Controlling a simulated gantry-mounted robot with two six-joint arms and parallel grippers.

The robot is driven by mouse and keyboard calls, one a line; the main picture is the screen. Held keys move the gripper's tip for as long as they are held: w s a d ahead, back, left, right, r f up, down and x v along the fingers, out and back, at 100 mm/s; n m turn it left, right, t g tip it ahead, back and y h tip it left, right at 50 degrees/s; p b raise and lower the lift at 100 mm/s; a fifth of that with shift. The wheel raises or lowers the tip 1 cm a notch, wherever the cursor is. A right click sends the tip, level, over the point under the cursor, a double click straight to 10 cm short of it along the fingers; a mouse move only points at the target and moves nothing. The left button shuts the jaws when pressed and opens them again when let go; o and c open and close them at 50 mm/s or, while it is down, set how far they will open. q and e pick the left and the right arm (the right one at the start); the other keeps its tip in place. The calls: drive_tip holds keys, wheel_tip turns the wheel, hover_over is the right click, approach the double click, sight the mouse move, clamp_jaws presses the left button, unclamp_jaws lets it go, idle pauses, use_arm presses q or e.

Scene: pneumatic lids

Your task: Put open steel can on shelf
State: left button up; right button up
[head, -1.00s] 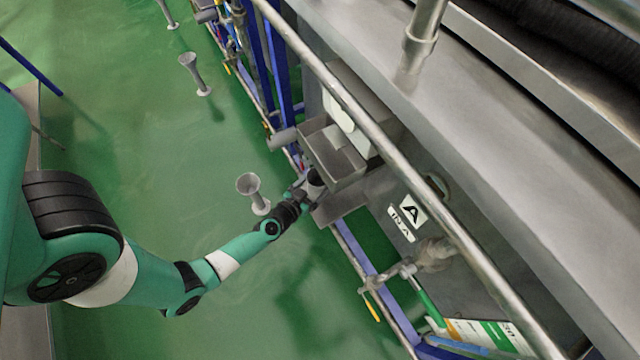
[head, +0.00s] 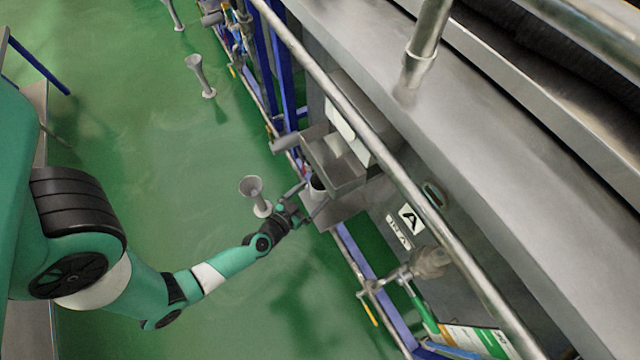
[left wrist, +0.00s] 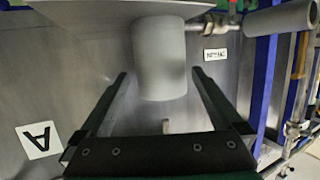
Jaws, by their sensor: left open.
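The open steel can (head: 317,187) is a small grey cylinder standing on the small steel shelf (head: 346,209) beside the machine. In the left wrist view the can (left wrist: 160,60) sits against the shelf plate (left wrist: 90,9) at the top of the picture. My left gripper (head: 306,201) is open, just left of the can in the head view. In the left wrist view its two fingers (left wrist: 160,76) point toward the can, one on each side with gaps between. My right gripper is not in view.
A steel box-like tray (head: 336,165) is right behind the can. A long handrail (head: 375,145) runs above it. A funnel-topped grey stand (head: 256,196) is left of my gripper. Blue frame and pipes (head: 360,262) lie below. Green floor is open to the left.

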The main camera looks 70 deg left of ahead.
use_arm(q)
drive_tip(key=p+v, duration=0.2)
drive_tip(key=v, duration=0.5)
drive_tip(key=shift+p, duration=0.4)
drive_tip(key=shift+s, duration=0.1)
